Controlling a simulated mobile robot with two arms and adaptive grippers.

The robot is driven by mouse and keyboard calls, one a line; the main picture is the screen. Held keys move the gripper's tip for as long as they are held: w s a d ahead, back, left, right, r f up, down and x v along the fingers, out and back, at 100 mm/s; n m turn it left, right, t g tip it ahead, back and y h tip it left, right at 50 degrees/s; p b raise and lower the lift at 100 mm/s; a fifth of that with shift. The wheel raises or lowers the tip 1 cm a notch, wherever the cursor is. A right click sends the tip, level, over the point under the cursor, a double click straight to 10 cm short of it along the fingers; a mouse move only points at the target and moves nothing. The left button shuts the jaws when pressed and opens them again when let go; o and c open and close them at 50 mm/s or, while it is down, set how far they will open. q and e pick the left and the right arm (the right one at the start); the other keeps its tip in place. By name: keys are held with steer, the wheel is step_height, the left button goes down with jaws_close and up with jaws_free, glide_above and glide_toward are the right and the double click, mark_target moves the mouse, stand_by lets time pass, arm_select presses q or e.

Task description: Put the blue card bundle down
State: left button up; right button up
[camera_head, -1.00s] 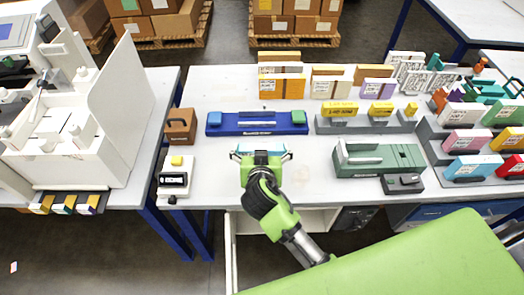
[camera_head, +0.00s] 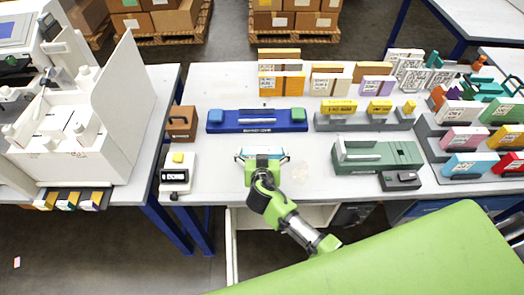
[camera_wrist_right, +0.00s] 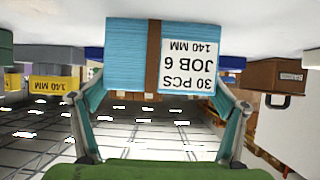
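My right gripper (camera_head: 263,155) is over the front part of the table, left of the green machine. In the right wrist view its fingers (camera_wrist_right: 162,82) reach the two ends of a blue card bundle (camera_wrist_right: 125,55) and are shut on it. The bundle has a brown band and a white label reading "30 PCS JOB 6 140 MM", upside down in that view. In the head view the gripper mostly covers it. I cannot tell whether its underside touches the tabletop. My left gripper is not in view.
A dark blue tray (camera_head: 257,127) lies behind the gripper. A green machine (camera_head: 378,154) stands to the right, a small white counter (camera_head: 176,175) and a brown case (camera_head: 181,122) to the left. Yellow bundles (camera_head: 340,107) stand on a grey rack. Bare tabletop (camera_head: 310,180) surrounds the gripper.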

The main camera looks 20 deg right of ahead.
steer(key=shift+o, duration=0.7)
steer(key=shift+s, duration=0.1)
steer(key=shift+s+a, duration=0.1)
steer(key=shift+s, duration=0.1)
steer(key=b+v, duration=0.1)
steer(key=v, duration=1)
steer(key=shift+s+r+b, duration=0.2)
steer(key=shift+b, duration=0.15)
